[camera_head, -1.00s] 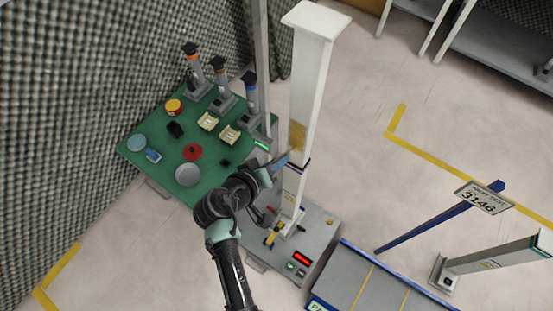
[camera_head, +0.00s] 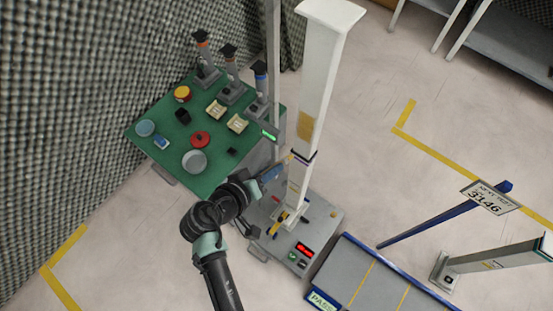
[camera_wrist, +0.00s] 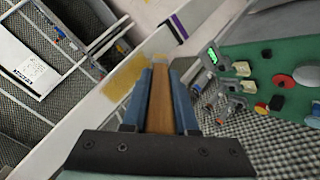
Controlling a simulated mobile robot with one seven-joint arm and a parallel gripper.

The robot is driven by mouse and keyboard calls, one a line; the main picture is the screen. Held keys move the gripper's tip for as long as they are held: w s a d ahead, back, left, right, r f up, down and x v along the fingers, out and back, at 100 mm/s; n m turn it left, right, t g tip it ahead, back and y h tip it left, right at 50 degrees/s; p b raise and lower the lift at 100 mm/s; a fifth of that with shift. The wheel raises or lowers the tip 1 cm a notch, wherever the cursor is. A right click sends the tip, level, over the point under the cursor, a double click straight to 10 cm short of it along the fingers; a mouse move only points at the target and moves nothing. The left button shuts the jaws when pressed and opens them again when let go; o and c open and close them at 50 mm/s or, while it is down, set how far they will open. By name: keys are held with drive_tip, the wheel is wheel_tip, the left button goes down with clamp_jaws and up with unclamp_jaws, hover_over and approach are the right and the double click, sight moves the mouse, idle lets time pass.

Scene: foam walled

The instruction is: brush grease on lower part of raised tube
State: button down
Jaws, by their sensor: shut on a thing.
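The white raised tube (camera_head: 317,80) stands upright over a grey machine base. A yellow-brown grease patch (camera_head: 305,125) is on its side, above a dark purple band (camera_head: 303,157). My gripper (camera_head: 270,177) is left of the tube, at about the band's height. In the wrist view its blue fingers (camera_wrist: 160,98) are shut on a brush's brown wooden handle (camera_wrist: 160,108). The brush's far end overlaps the tube (camera_wrist: 100,105), between the grease patch (camera_wrist: 124,85) and the purple band (camera_wrist: 178,27); I cannot tell if it touches.
A green table (camera_head: 165,153) at left holds a grey bowl (camera_head: 194,161), a red lid (camera_head: 200,138) and several other items. A thin grey post (camera_head: 276,65) stands behind the tube. A grey conveyor (camera_head: 365,280) and a blue barrier arm (camera_head: 430,220) are right.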

drive_tip(key=shift+s+a, duration=0.2)
drive_tip(key=shift+s, duration=0.1)
drive_tip(key=shift+s+a, duration=0.9)
drive_tip(key=shift+s, duration=0.3)
